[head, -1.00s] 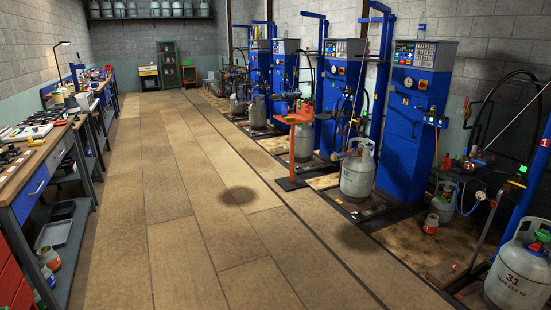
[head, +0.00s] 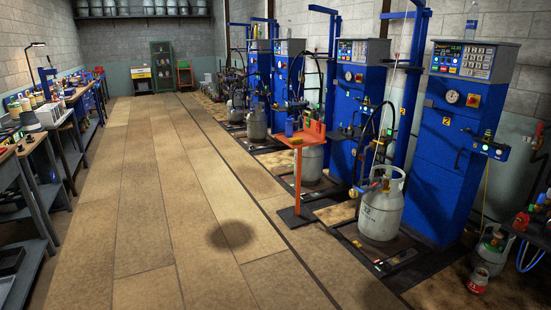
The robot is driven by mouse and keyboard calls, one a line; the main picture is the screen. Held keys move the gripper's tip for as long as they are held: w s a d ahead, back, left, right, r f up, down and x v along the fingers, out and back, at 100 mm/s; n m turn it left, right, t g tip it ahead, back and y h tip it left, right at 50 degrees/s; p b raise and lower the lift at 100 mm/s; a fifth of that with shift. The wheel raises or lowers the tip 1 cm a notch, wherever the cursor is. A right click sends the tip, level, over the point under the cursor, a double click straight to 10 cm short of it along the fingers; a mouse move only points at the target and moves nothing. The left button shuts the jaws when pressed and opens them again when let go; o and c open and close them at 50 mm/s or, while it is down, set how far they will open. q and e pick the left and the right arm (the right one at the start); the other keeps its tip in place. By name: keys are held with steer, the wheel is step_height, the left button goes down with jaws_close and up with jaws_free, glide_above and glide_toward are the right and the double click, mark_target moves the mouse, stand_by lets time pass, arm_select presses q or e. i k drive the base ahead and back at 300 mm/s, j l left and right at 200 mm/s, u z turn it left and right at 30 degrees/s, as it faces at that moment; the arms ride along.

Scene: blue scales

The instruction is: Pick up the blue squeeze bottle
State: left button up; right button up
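A small blue object (head: 290,127), which looks like the blue squeeze bottle, stands upright on the orange stand (head: 297,140) right of the middle of the head view. It is too small to make out its nozzle. A red item (head: 314,129) stands beside it on the same stand. Neither of my grippers shows in the head view.
A wide tiled floor (head: 165,190) runs clear ahead. Blue filling scales line the right side, with a grey gas cylinder (head: 381,210) on the nearer platform. A small red-and-white cylinder (head: 478,279) stands at lower right. Workbenches (head: 45,150) line the left.

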mark_target(289, 126)
steer(key=i, duration=2)
